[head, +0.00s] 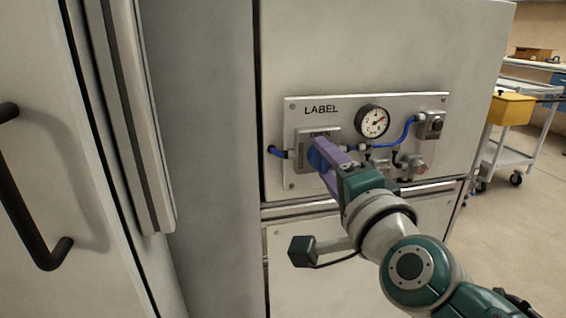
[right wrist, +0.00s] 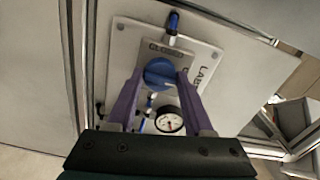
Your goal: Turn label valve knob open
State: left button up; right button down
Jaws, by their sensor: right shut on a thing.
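The blue valve knob (right wrist: 159,73) sits on a grey valve body on the LABEL panel. In the head view the knob (head: 318,158) is partly hidden by my right gripper (head: 322,152). The purple fingers of my right gripper also show in the right wrist view (right wrist: 160,80), one on each side of the knob, shut on it. The word OPEN shows on the valve plate (head: 304,150) in the head view. The LABEL panel (head: 293,105) is a light metal plate on the cabinet front. My left gripper is not in view.
A round gauge (head: 372,121), blue tubing (head: 400,133) and a small fitting (head: 430,125) are on the panel, right of the valve. A door with a black handle (head: 40,250) is at the left. A cart with a yellow box (head: 511,109) stands at the right.

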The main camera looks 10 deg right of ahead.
dwell(0.4)
jog(key=shift+c, duration=1.5)
grip_release()
jog(key=shift+s, duration=0.3)
jog(key=s+p, duration=0.2)
jog(key=s, duration=0.7)
jog(key=shift+s+d, duration=0.15)
jog(key=shift+s, duration=0.05)
